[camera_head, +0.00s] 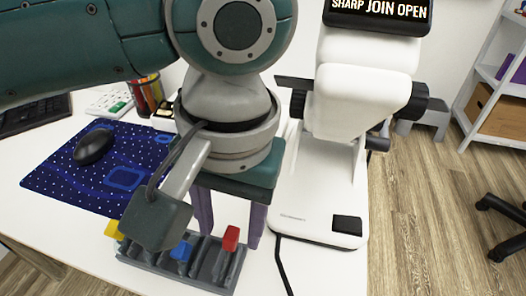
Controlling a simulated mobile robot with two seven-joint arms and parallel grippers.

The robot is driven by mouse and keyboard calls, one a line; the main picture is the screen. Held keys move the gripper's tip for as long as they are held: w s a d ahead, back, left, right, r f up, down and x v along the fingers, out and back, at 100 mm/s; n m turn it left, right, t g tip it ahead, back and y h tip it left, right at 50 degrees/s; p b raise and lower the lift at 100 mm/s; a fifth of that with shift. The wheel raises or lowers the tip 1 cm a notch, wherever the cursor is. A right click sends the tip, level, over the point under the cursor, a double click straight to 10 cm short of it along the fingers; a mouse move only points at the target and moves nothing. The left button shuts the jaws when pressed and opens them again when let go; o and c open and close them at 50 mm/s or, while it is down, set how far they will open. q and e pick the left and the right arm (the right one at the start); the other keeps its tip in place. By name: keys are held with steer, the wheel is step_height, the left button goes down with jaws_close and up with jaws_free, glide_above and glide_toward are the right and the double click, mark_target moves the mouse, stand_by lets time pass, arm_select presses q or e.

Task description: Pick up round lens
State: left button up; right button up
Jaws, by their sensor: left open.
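A dark grey slotted rack (215,281) stands near the front of the white table. Several small coloured pieces stand up in it: a yellow one (113,230) at the left, a blue one (181,252) in the middle and a red one (231,238) at the right. I cannot tell which of them is the round lens. My left gripper (229,236) points down at the rack's right end, its purple fingers apart on either side of the red piece in the picture. Contact is not clear. My own wrist parts hide some of the rack. My right gripper is not in view.
A dark blue mat (60,172) with a black mouse (94,146), a pen cup (147,92) and a keyboard (35,115) lie left. A black cable (281,265) runs along the table.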

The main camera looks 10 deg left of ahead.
mark_target(231, 238)
arm_select(q)
step_height(231, 238, down, 3)
steer(key=shift+a+r, duration=0.15)
jaws_close()
stand_by(0.4)
